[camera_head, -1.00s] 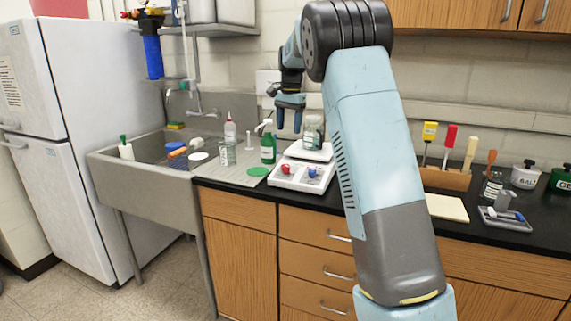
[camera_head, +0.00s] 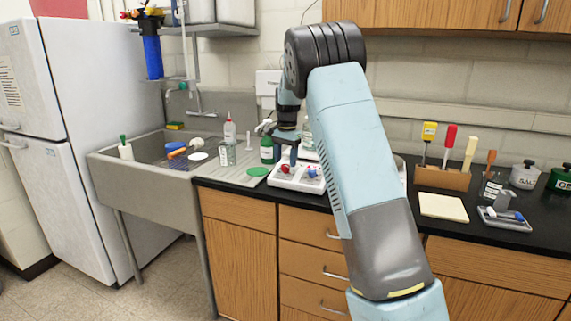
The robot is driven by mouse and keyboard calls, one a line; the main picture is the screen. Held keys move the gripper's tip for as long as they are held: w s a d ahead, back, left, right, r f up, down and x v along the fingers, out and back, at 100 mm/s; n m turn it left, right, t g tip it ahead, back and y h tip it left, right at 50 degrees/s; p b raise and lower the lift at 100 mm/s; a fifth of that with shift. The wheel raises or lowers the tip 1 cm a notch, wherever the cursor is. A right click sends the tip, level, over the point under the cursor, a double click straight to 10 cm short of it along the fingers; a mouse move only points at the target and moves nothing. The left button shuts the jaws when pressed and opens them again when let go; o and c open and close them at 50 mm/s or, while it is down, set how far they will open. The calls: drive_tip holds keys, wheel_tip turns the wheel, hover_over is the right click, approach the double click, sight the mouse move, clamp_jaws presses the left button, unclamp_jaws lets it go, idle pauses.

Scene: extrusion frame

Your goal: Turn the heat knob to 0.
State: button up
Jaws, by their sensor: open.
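A white hotplate (camera_head: 284,182) with a sloping front panel stands on the black counter left of my forearm. Its panel carries a red knob (camera_head: 285,169) on the left and a blue knob (camera_head: 312,173) on the right. I cannot read the markings or tell which knob is labelled heat, nor where either one points. My gripper (camera_head: 291,157) is open and points down just above the panel, close over the red knob. I cannot tell whether it touches the knob. A glass jar (camera_head: 307,132) on the hotplate's top is partly hidden by my arm.
The sink (camera_head: 135,176) is further left. A wooden tool holder (camera_head: 443,178), a cream pad (camera_head: 443,207) and a grey tray (camera_head: 504,219) lie right of my arm.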

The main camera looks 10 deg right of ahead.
drive_tip(key=shift+f, duration=1.1)
drive_tip(key=shift+c, duration=0.2)
drive_tip(key=c, duration=1)
drive_tip(key=shift+a+n, duration=0.1)
drive_tip(key=shift+n, duration=0.3)
drive_tip(key=n, duration=0.4)
drive_tip(key=shift+n+h, duration=0.3)
drive_tip(key=shift+h, duration=0.1)
drive_tip(key=n+h, duration=0.1)
drive_tip(key=n, duration=0.4)
drive_tip(key=shift+a+g, duration=0.1)
drive_tip(key=shift+g, duration=0.2)
drive_tip(key=shift+n, duration=0.4)
